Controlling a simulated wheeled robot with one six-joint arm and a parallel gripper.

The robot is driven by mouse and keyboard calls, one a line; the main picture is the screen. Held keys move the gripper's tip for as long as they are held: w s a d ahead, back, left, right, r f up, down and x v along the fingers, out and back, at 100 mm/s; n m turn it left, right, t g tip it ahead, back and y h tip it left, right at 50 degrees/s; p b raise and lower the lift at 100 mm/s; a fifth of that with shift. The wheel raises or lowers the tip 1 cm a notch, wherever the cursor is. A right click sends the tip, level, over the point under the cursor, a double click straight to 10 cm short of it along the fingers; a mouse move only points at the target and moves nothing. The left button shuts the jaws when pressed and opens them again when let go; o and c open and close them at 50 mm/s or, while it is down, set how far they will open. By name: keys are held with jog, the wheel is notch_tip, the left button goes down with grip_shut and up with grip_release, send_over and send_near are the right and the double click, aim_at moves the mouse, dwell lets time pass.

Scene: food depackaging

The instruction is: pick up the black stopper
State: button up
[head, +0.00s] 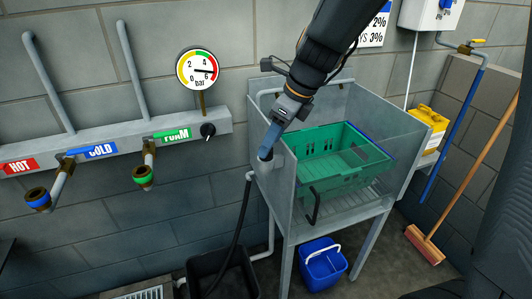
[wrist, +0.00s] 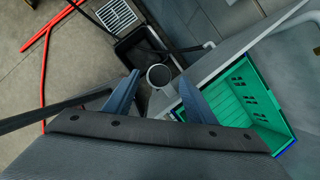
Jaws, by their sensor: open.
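My gripper (head: 270,143) points down at the left edge of the grey metal sink, just above a grey upright pipe cup (head: 264,164). In the wrist view my gripper (wrist: 158,88) has its two blue fingers apart, with nothing seen held between them. The round mouth of the pipe cup (wrist: 159,75) shows between the fingertips; I cannot tell whether the fingers reach beside it. I cannot make out a black stopper for certain in either view.
A green crate (head: 302,182) sits in the grey sink (head: 275,207). A black tub (head: 222,277) with a black hose stands on the floor at left, and a blue bucket (head: 323,268) stands under the sink. A black knob (head: 207,130) is on the wall rail.

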jog(key=shift+x, duration=1.1)
jog(key=c, duration=1.1)
